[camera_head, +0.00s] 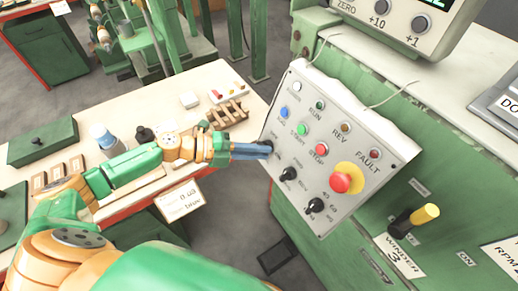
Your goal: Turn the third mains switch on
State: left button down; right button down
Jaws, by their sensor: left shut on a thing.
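My left gripper (266,149) is at the left edge of the grey control panel (322,200), its blue fingers shut around what looks like a dark rotary knob; the fingers hide most of it. Two other black rotary knobs, a middle one (288,173) and a lower one (315,205), sit to the lower right of it. A lever switch with a yellow handle (424,214) stands on the green cabinet at right, beside a label reading WINDER 3 (402,256). Its handle points up and right, and an ON label (466,259) lies to its right. My right gripper is not in view.
The panel also carries a red stop knob on yellow (341,182), coloured buttons and lamps. A display box (395,20) stands above. A bench (210,80) with bottles and small parts lies behind my left arm. Floor shows between bench and green cabinet (365,245).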

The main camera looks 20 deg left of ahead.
pick_arm(q)
jog(key=shift+f+m, duration=0.1)
jog(key=shift+m, duration=0.4)
jog(key=c, duration=1)
grip_release()
jog(key=shift+c, duration=0.2)
jog(key=shift+o, duration=0.7)
jog(key=shift+w+a, duration=0.1)
jog(key=shift+w, duration=0.05)
jog(key=b+v, duration=0.2)
jog(key=v, duration=0.5)
